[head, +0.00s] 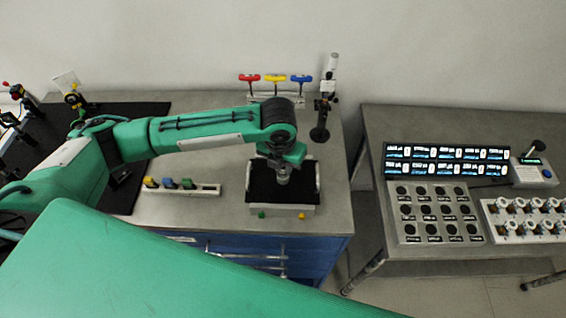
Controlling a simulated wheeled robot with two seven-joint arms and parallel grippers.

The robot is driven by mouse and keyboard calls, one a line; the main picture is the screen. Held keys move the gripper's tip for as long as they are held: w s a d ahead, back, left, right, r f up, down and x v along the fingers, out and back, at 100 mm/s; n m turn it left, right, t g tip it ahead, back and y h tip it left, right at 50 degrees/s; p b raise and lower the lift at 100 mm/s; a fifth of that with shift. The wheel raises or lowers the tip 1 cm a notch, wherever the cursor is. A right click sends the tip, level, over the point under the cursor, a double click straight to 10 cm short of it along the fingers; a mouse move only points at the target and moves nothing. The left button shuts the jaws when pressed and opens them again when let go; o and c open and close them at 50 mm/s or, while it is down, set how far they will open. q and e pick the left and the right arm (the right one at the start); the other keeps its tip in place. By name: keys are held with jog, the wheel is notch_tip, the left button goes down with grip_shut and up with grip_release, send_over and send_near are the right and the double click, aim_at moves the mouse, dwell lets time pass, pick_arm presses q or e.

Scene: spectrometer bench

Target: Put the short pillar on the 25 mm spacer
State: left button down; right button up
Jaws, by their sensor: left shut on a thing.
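My left gripper (283,168) points down over the black-lined tray (310,199) on the left bench. It is shut on a small grey metal cylinder (283,179), which looks like the short pillar. The gripper and wrist hide much of it, and I cannot tell whether its lower end touches anything. I cannot pick out the 25 mm spacer for certain. My right gripper is not in view.
A pale rack (205,191) with yellow, blue and green pieces lies left of the tray. Red, yellow and blue T-handled tools (275,79) and a black-based stand (320,134) are behind. A panel bench (440,270) stands right, across a gap.

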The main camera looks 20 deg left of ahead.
aim_at(281, 177)
pick_arm(q)
jog(key=shift+f, duration=0.3)
jog(key=c, duration=1.3)
grip_release()
jog(key=shift+f, duration=0.1)
notch_tip(281, 177, up, 12)
jog(key=s+b, duration=0.1)
jog(key=b, duration=0.3)
jog(key=shift+s, duration=0.2)
